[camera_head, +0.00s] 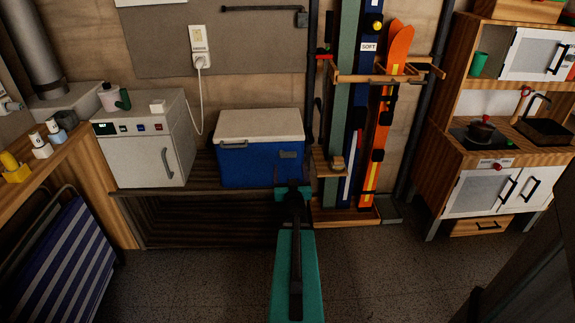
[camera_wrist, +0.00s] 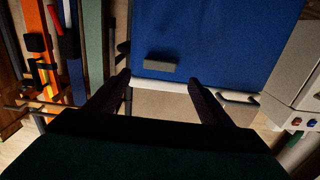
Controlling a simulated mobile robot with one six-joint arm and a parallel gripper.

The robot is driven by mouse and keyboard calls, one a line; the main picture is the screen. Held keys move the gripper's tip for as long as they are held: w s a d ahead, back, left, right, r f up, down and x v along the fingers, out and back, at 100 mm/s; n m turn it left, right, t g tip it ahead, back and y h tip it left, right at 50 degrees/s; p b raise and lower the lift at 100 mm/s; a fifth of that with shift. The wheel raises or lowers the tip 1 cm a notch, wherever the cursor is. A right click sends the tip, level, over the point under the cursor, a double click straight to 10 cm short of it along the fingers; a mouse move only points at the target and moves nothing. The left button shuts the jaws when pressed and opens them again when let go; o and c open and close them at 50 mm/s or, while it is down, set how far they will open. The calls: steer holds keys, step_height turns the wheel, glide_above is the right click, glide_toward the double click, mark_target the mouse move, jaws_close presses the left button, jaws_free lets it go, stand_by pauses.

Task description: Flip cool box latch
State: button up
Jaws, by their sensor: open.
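The cool box (camera_head: 235,165) is blue with a white lid (camera_head: 258,124) and stands on a wooden bench. The lid looks closed. Its grey latch (camera_head: 288,155) is on the right part of the front face. In the wrist view, the picture is upside down, and the latch (camera_wrist: 174,67) is a short grey bar on the blue cool box (camera_wrist: 215,40). My gripper (camera_head: 293,188) is in front of the box, at its lower right and below the latch. In the wrist view, my gripper (camera_wrist: 160,80) is open and empty, its fingers spread apart, with the latch just beyond them.
A dark handle (camera_head: 234,145) is left of the latch. A white appliance (camera_head: 140,138) stands left on the bench (camera_head: 205,190). A ski rack (camera_head: 385,78) with skis is close on the right. A toy kitchen (camera_head: 490,160) stands farther right. Front floor is clear around my arm.

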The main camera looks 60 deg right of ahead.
mark_target(289, 156)
steer(key=shift+w+d+f+b, duration=0.15)
steer(key=shift+w+d+b, duration=0.35)
steer(key=shift+b, duration=2.25)
steer(key=b, duration=0.5)
steer(key=shift+w+d, duration=0.1)
steer(key=shift+d, duration=0.3)
steer(key=b+x, duration=0.2)
steer(key=b, duration=0.1)
steer(key=shift+w+d+b, duration=0.2)
steer(key=shift+d+b, duration=0.15)
steer(key=shift+r+x, duration=0.2)
steer(key=shift+x, duration=1.1)
